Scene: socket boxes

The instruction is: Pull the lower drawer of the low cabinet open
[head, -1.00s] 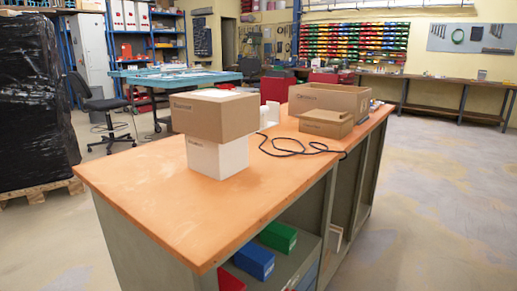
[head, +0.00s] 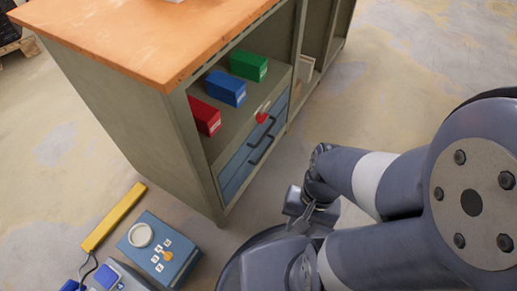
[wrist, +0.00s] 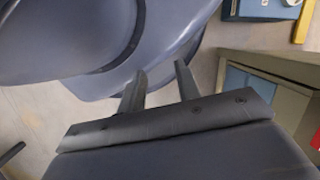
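The low cabinet (head: 130,110) has an orange top and a greenish-grey body. Below its open shelf are blue drawer fronts with dark bar handles, stacked one above the other. The lower drawer (head: 236,178) looks closed, with its handle (head: 262,151) on the front. My gripper (head: 312,212) is low, to the right of the drawer fronts and apart from them, partly hidden by my arm. In the wrist view my gripper (wrist: 160,70) has its two fingers spread with nothing between them. Blue drawer fronts (wrist: 237,78) show at the right there.
Red (head: 205,116), blue (head: 226,88) and green (head: 248,65) boxes sit on the shelf. A small red and beige item (head: 262,113) is at the shelf's front. On the floor, a blue control box (head: 158,250) and a yellow bar (head: 114,217) lie left of the cabinet.

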